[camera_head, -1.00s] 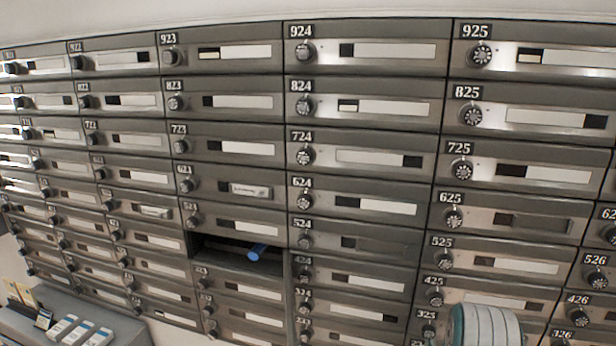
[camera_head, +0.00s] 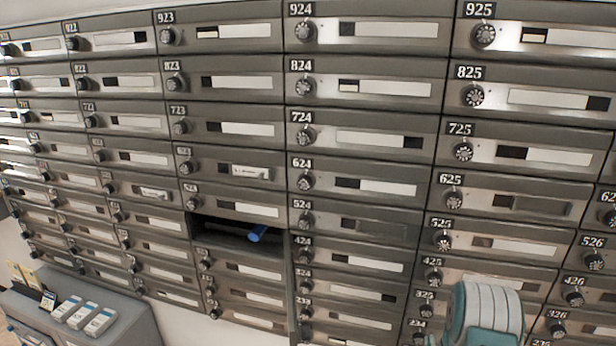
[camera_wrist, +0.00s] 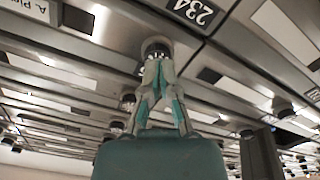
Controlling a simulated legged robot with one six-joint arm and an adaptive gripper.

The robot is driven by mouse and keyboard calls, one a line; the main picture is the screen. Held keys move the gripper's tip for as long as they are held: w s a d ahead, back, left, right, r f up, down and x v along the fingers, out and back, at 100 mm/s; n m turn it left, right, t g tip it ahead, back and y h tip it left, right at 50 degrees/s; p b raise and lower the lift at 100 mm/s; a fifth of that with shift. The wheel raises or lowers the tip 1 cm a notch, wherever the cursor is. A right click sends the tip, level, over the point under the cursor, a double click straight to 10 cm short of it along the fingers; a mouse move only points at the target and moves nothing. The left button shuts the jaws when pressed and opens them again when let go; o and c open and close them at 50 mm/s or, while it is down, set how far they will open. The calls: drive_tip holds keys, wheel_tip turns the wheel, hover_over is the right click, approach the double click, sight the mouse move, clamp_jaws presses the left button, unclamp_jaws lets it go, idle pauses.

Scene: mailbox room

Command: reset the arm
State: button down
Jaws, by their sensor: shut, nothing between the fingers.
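My gripper (camera_wrist: 158,75) shows in the wrist view with its grey and teal fingers together. It is shut and empty. Its tips point at a round dial near the 234 label (camera_wrist: 195,12), and I cannot tell whether they touch it. In the head view my white and teal arm rises at the lower right, in front of the lower mailboxes, and the fingers are hidden there. The wall of mailboxes (camera_head: 370,109) fills the head view, with dials, number labels and name strips.
One compartment (camera_head: 215,232) below the middle stands open, with a blue cylindrical object (camera_head: 257,234) sticking out. A grey cabinet (camera_head: 120,310) at the lower left carries several small white boxes (camera_head: 82,314).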

drive_tip(key=shift+r, duration=0.1)
drive_tip(key=shift+g+y, duration=0.4)
drive_tip(key=shift+g, duration=0.1)
drive_tip(key=r, duration=0.1)
drive_tip(key=w+r, duration=0.1)
drive_tip(key=r, duration=0.1)
drive_tip(key=w+a+r, duration=0.1)
drive_tip(key=r, duration=0.1)
drive_tip(key=shift+w+a, duration=0.1)
drive_tip(key=s+a+r+m+g+y, duration=0.15)
drive_tip(key=a+r, duration=0.25)
drive_tip(key=r, duration=0.5)
drive_tip(key=s+a+r+g+y, duration=0.1)
drive_tip(key=s+a+r+g, duration=0.25)
drive_tip(key=r, duration=0.45)
drive_tip(key=s+a+r+g, duration=0.2)
drive_tip(key=s+a+r, duration=0.1)
drive_tip(key=s, duration=0.6)
drive_tip(key=s+a+r+m+g+y, duration=0.1)
drive_tip(key=s+a+r+g, duration=0.1)
drive_tip(key=s, duration=0.7)
drive_tip(key=s+a+r+g, duration=0.1)
drive_tip(key=s+a+r, duration=0.2)
drive_tip(key=s, duration=0.7)
drive_tip(key=shift+a+r+g+y, duration=0.35)
drive_tip(key=shift+r+g, duration=0.05)
